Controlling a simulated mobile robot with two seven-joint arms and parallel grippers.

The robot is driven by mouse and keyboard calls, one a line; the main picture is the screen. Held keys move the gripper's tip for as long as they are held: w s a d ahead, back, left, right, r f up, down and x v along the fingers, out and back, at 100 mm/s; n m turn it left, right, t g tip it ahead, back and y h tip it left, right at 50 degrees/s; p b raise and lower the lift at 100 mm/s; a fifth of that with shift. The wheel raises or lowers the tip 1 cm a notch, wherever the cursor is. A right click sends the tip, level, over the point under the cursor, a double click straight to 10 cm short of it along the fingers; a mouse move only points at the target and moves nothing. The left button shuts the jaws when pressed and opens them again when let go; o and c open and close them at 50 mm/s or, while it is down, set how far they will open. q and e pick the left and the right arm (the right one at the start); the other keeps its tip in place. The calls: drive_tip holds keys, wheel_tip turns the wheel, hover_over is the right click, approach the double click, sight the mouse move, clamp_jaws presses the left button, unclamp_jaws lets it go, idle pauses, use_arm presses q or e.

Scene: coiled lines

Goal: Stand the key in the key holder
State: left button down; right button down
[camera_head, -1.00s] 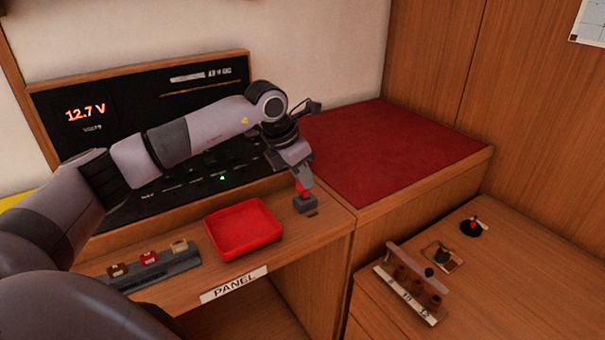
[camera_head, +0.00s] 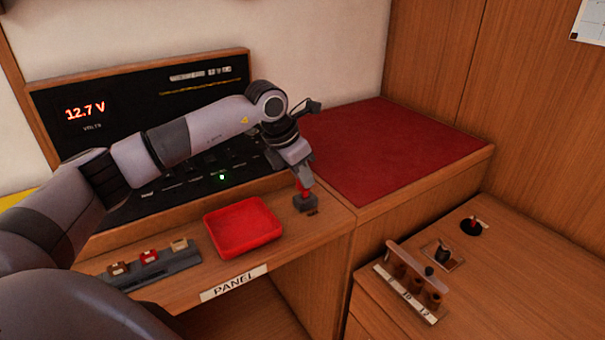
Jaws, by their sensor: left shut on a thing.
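My left gripper (camera_head: 304,184) points down over the right end of the panel shelf and is shut on a red key (camera_head: 304,193). Only a small part of the key shows between the fingers and the holder; the rest is hidden by the gripper. The key holder (camera_head: 305,204) is a small dark grey block on the shelf, right below the key. The key appears upright at the top of the holder, but I cannot tell how deep it sits. My right gripper is not in view.
A red tray (camera_head: 242,228) lies left of the holder. A grey rack (camera_head: 152,266) with several small fuses is farther left. The black panel (camera_head: 130,150) stands behind. A red-topped surface (camera_head: 385,150) is at right; a lower counter holds a wooden rack (camera_head: 415,283).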

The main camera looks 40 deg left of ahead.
use_arm(q)
drive_tip(key=shift+f+b, duration=0.6)
drive_tip(key=shift+f, duration=0.45)
idle(0.7)
drive_tip(key=c, duration=1.1)
unclamp_jaws()
drive_tip(key=v, duration=0.7)
drive_tip(key=shift+b, duration=0.3)
